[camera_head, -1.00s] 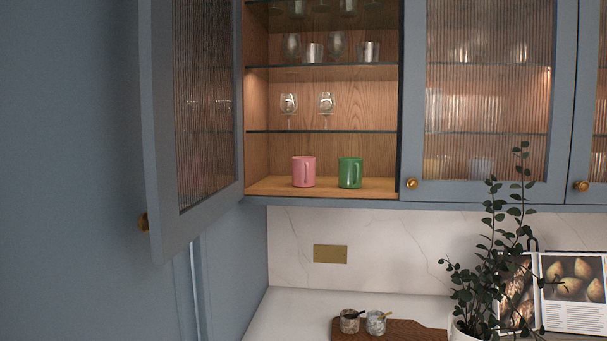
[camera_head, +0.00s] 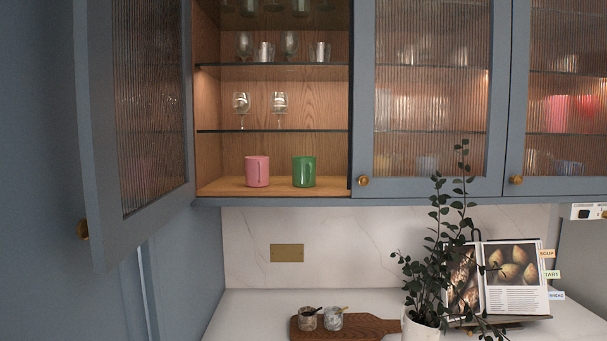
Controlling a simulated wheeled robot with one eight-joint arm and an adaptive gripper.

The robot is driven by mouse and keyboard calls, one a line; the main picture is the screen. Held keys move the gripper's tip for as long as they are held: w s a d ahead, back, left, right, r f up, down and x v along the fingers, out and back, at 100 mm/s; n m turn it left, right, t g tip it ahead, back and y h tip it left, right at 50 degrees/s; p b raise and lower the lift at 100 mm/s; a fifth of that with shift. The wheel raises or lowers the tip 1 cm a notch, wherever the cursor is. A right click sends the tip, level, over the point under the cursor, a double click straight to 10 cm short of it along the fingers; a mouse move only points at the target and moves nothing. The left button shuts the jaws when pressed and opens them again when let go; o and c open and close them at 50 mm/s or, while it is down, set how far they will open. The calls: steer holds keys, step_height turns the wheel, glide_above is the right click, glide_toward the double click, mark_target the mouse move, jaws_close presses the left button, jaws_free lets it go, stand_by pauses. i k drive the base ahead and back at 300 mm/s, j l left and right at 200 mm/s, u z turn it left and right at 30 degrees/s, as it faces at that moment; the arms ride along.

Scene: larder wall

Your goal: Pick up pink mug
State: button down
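The pink mug (camera_head: 257,172) stands upright on the wooden bottom shelf (camera_head: 225,187) of the open wall cabinet. Its handle shows at its front, a little right of its middle. A green mug (camera_head: 304,171) stands just to its right, with a small gap between them. My gripper is not in view.
The ribbed-glass door (camera_head: 140,120) stands open at the left, jutting forward. Glasses stand on the glass shelves above. The neighbouring door (camera_head: 433,95) is shut. Below, the counter holds a wooden board (camera_head: 355,328) with two small jars, a potted plant (camera_head: 435,250) and an open cookbook (camera_head: 513,275).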

mark_target(257, 167)
steer(key=i+l+u, duration=0.35)
steer(key=i, duration=0.2)
steer(key=i+l+u, duration=0.35)
steer(key=i+l, duration=0.15)
steer(key=i, duration=0.05)
